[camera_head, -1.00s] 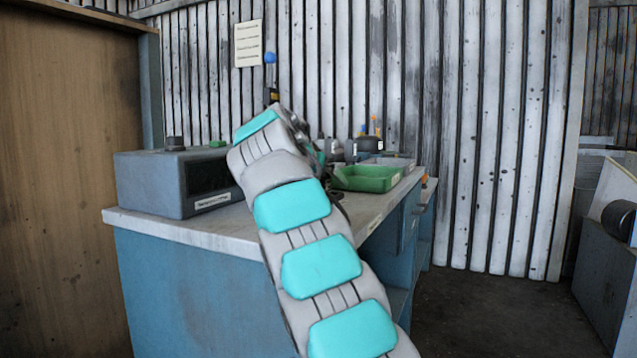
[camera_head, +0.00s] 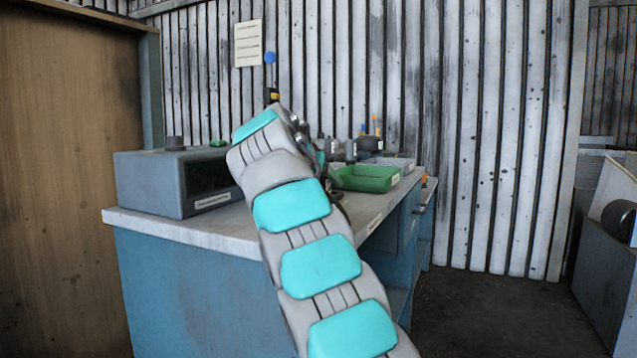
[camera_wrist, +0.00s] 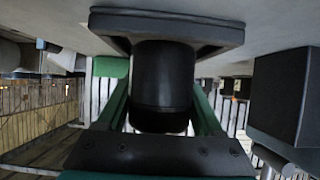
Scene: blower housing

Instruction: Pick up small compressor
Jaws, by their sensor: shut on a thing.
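The small compressor (camera_wrist: 162,75) shows in the wrist view as a black cylinder on a wider dark square base. The view is upside down, so the pale bench top is above it and the base is against or very close to that surface; I cannot tell if there is a gap. My gripper (camera_wrist: 160,100) has green fingers on both sides of the cylinder and is shut on it. In the head view my own arm hides the gripper and the compressor.
The blue bench (camera_head: 180,290) has a pale top. A grey box with a dark front (camera_head: 150,185) stands on its left side. A green tray (camera_head: 368,182) and several bottles stand beyond my arm. In the wrist view a dark box (camera_wrist: 285,95) is at the right.

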